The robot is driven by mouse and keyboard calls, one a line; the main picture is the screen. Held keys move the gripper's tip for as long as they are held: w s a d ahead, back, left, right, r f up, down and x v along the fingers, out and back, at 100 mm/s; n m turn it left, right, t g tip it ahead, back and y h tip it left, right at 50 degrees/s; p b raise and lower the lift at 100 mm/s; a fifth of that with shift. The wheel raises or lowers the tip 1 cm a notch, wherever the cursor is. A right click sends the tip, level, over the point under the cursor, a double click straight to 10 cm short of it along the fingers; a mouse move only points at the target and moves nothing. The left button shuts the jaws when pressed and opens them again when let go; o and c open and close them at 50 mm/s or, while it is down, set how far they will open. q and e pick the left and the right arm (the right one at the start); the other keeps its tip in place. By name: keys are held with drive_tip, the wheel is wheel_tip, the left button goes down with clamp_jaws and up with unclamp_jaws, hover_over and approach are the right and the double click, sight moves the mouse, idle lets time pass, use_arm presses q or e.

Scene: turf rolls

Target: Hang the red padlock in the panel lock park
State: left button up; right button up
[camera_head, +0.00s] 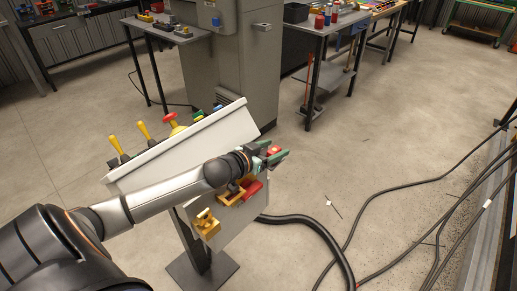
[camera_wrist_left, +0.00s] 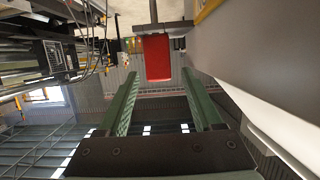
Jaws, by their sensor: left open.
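My left gripper (camera_head: 277,154) reaches across the tilted grey-white panel (camera_head: 190,145), just past its right end. Its green fingers are open. A small red block (camera_head: 273,150) shows between the fingertips. In the left wrist view, the open fingers (camera_wrist_left: 162,80) lie either side of this red block (camera_wrist_left: 157,58), which meets a dark grey plate. It looks like the red padlock's body, but its shackle does not show. Below the gripper, another red piece (camera_head: 252,188) and brass padlocks (camera_head: 207,225) are on the board (camera_head: 236,222) under the panel, partly hidden by my arm.
Yellow levers (camera_head: 143,130) and a red knob (camera_head: 172,120) stand up along the panel's far edge. A grey cabinet (camera_head: 235,65) and workbenches stand behind. Thick black hose (camera_head: 325,235) and cables cross the floor at right. Open floor lies right of the panel.

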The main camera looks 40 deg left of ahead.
use_arm(q)
drive_tip(key=d+v, duration=0.1)
drive_tip(key=v, duration=1)
drive_tip(key=shift+s+a+r, duration=0.2)
drive_tip(key=shift+s+a, duration=0.15)
drive_tip(key=shift+a, duration=0.1)
